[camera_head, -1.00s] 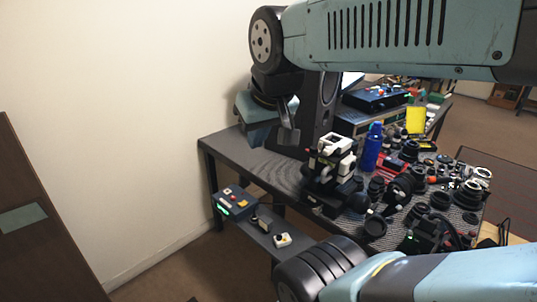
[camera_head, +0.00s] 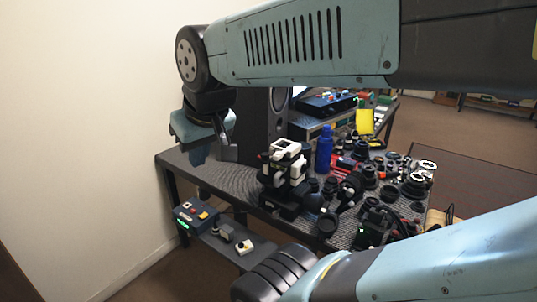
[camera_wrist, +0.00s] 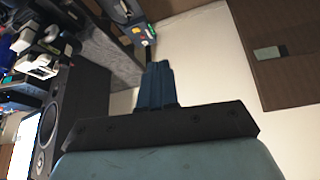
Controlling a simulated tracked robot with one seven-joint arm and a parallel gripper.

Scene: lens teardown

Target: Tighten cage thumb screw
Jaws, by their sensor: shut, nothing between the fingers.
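My gripper (camera_head: 198,156) hangs over the left end of the table in the head view, to the left of the black and white device. In the wrist view its dark blue fingers (camera_wrist: 157,85) are together with nothing between them. The black and white device (camera_head: 285,165), possibly the cage, stands upright near the table's front edge, apart from my gripper. Its white parts also show at the left of the wrist view (camera_wrist: 36,65). I cannot make out a thumb screw in either view.
A dark speaker (camera_head: 262,115) stands behind my gripper. A blue bottle (camera_head: 324,150) and several lens parts crowd the table (camera_head: 235,182) on the right. A button box (camera_head: 196,216) sits lower in front. The wall (camera_head: 90,120) is on the left.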

